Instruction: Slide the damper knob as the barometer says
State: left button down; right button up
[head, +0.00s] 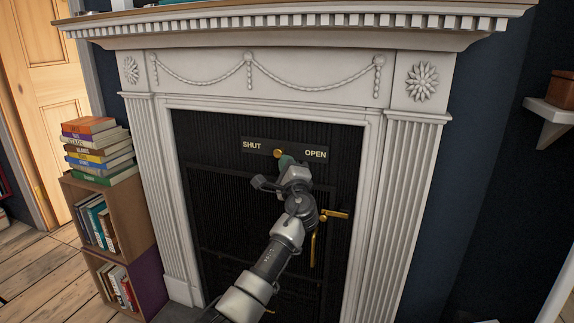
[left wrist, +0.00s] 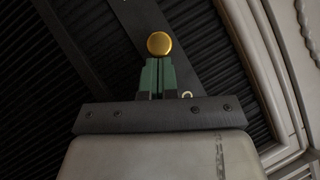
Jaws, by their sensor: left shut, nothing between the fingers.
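The brass damper knob (head: 278,153) sits on a dark plate (head: 297,150) lettered SHUT at the left and OPEN at the right. The knob is between the two words, slightly left of the plate's middle. My left gripper (head: 286,161) is shut and empty, its green fingertips just right of and below the knob. In the left wrist view the round knob (left wrist: 159,44) shows right beyond the closed fingertips (left wrist: 157,76); I cannot tell whether they touch. No barometer is in view. My right gripper is not in view.
The white fireplace surround (head: 412,190) and mantel (head: 300,25) frame the dark front. A brass handle (head: 336,214) is beside my left wrist. Stacked books (head: 98,150) on wooden cubes stand at the left. A small wall shelf (head: 550,112) is at the right.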

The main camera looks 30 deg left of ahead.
pick_arm(q)
jog(key=a, duration=0.2)
jog(key=s+a, duration=0.1)
jog(key=a, duration=0.2)
jog(key=shift+s+a+r, duration=0.1)
jog(key=shift+s, duration=0.1)
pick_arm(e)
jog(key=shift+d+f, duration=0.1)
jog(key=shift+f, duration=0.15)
